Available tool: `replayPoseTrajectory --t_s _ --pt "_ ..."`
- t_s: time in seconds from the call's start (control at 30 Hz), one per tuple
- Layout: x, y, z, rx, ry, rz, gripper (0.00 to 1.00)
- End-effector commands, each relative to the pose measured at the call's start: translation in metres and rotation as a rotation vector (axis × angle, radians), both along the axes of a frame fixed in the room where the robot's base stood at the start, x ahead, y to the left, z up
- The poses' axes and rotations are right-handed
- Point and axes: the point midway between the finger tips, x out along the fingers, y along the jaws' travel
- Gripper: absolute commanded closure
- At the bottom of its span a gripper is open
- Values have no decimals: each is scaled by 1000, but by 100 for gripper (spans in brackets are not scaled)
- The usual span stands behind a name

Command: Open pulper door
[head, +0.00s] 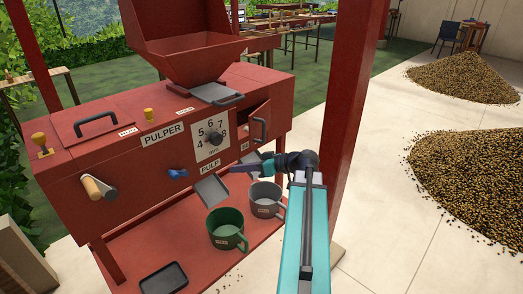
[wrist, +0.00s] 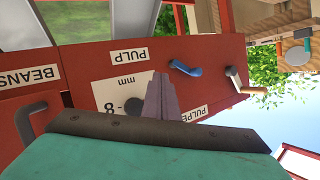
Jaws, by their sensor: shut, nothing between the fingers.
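The red pulper (head: 120,165) stands at the left in the head view, with a hopper on top. Its small door (head: 254,117) is at the right end of the front and carries a dark curved handle (head: 259,128). The door looks slightly ajar. In the wrist view, which is upside down, the door's grey handle (wrist: 36,121) is at the left, near the BEANS label. My gripper (head: 231,168) is shut and empty, below and left of the door handle and apart from it. Its fingers (wrist: 160,97) point towards the numbered dial.
A green mug (head: 227,231) and a grey mug (head: 265,201) stand on the lower shelf under the chutes. A black tray (head: 163,279) lies left of them. A red post (head: 349,120) rises right of my arm. Bean heaps (head: 480,150) lie on the floor at the right.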

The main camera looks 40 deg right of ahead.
Motion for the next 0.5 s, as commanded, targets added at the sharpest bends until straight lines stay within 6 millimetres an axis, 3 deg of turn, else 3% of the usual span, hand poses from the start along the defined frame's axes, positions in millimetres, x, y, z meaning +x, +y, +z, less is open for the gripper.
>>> replayPoseTrajectory --t_s 0.03,0.2,0.5 --pt "8 17 -14 12 51 16 100" --pt "26 63 -60 40 223 48 100" --pt "38 142 -134 32 512 73 100"
